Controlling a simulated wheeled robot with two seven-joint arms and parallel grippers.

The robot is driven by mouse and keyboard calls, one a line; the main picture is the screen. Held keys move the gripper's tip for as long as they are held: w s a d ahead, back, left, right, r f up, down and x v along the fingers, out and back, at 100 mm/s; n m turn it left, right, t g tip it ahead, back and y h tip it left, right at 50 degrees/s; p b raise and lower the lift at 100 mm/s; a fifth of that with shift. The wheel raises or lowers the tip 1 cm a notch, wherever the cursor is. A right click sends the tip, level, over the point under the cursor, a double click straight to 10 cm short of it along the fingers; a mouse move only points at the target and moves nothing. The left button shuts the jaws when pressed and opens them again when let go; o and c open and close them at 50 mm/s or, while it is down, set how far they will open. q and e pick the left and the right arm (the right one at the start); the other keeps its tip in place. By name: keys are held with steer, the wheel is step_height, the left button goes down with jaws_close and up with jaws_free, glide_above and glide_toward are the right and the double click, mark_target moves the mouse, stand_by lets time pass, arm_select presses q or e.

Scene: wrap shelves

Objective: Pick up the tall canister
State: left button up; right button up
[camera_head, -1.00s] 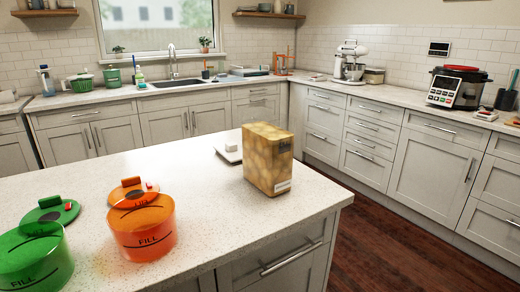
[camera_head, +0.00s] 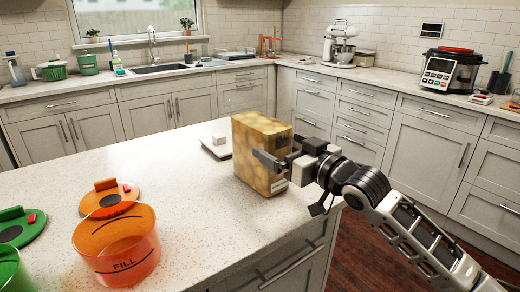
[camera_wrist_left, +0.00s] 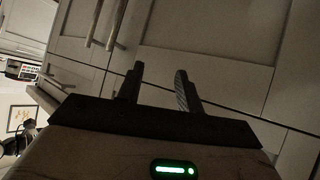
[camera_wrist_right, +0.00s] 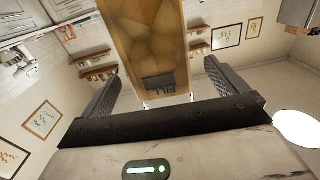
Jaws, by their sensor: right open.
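The tall canister (camera_head: 262,135) is a box-shaped, amber, translucent container with a dark label, standing upright near the right edge of the white counter. It also shows in the right wrist view (camera_wrist_right: 148,45). My right gripper (camera_head: 276,152) is open at the canister's right side. One finger shows in front of its near face; the other is mostly hidden behind it. In the right wrist view the canister lies between the two spread fingers; contact cannot be told. My left gripper (camera_wrist_left: 160,70) is open and empty, facing cabinet doors, and is outside the head view.
An orange container (camera_head: 117,245) with its lid (camera_head: 108,200) behind it, and a green container (camera_head: 10,272) with a green lid (camera_head: 20,226), stand at the counter's left. A small white scale (camera_head: 217,146) lies left of the canister. The middle counter is clear.

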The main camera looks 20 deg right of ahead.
steer(key=x, duration=0.6)
steer(key=shift+w+f+p, duration=0.15)
steer(key=shift+f+p, duration=0.15)
steer(key=shift+f, duration=0.1)
steer(key=shift+c, duration=0.4)
steer(key=c, duration=1.5)
steer(key=shift+r, duration=0.2)
